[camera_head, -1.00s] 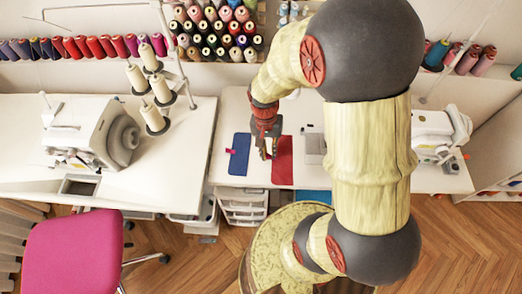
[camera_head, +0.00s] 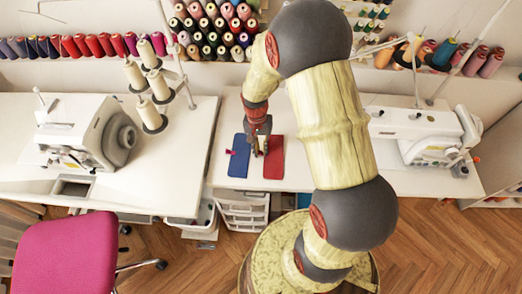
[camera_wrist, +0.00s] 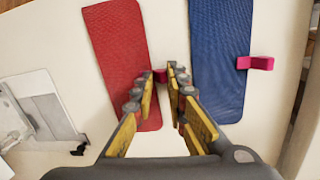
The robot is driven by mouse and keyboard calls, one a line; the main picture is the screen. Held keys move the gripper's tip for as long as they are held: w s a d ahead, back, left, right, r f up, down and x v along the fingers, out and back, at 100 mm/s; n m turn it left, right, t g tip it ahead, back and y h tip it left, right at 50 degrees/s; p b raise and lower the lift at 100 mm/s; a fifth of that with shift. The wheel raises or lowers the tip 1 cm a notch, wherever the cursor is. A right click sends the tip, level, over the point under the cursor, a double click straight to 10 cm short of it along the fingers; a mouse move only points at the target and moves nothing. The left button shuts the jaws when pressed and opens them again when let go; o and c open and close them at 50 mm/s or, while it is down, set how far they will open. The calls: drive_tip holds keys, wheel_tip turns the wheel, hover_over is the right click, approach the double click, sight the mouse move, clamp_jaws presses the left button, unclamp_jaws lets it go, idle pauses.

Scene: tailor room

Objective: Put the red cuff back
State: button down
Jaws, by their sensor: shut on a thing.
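The red cuff (camera_head: 273,160) is a flat red strip lying on the white table, right of the blue cuff (camera_head: 239,157). In the wrist view the red cuff (camera_wrist: 118,50) is at the left and the blue cuff (camera_wrist: 219,55) at the right, with a narrow gap between. A magenta tab (camera_wrist: 257,63) sits on the blue cuff's outer edge. My gripper (camera_head: 258,152) is between the two cuffs. In the wrist view my gripper (camera_wrist: 164,80) is shut on a small magenta tab (camera_wrist: 159,76) at the red cuff's inner edge. The fingers partly hide this tab.
Sewing machines stand at left (camera_head: 85,132) and right (camera_head: 425,130). Thread cones (camera_head: 155,85) rise beside the left one. Racks of spools (camera_head: 215,28) hang behind. A pink chair (camera_head: 65,250) is at front left.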

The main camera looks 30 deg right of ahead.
drive_tip(key=c, duration=1.8)
unclamp_jaws()
drive_tip(key=shift+o, duration=0.2)
wheel_tip(320, 180, up, 19)
drive_tip(key=a+n+t+p, duration=0.1)
drive_tip(key=a+p, duration=0.1)
drive_tip(key=p, duration=0.2)
drive_tip(key=s+a+r+n+t, duration=0.3)
drive_tip(key=s+r, duration=0.4)
drive_tip(key=r, duration=0.2)
drive_tip(key=s+a+r+n+t, duration=0.3)
drive_tip(key=s+a+r+n, duration=0.1)
drive_tip(key=s+r, duration=0.4)
wheel_tip(320, 180, up, 2)
drive_tip(key=shift+r, duration=0.1)
drive_tip(key=shift+a, duration=0.1)
